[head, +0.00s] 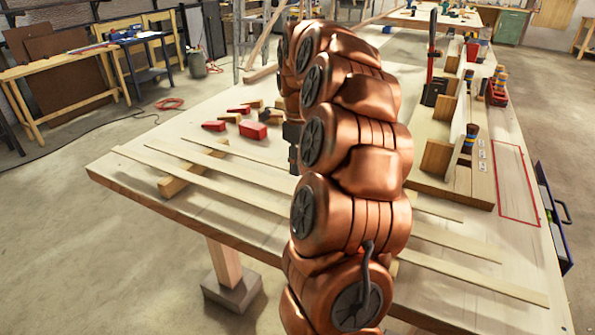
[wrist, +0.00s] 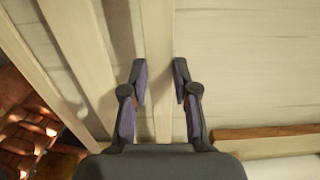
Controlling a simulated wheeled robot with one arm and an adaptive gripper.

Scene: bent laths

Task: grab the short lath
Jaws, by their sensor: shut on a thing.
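Three thin pale laths lie side by side across the table, raised on a wooden bar at the left. The nearest (head: 165,168) is longest, the middle one (head: 200,163) is shorter, and the farthest, the short lath (head: 208,148), is shortest. My copper arm hides their middles. In the wrist view, my gripper (wrist: 159,78) is shut on a lath (wrist: 157,35) running between its fingers; it looks to be the short lath. The other laths lie to its left. In the head view only a dark part of the gripper shows beside the arm. I cannot tell whether the lath is lifted.
The wooden bar (head: 179,185) supports the laths' left ends. Red and wooden blocks (head: 253,129) lie behind them. A wooden rack with tools (head: 437,158) stands at the right, next to a red-outlined area (head: 517,188).

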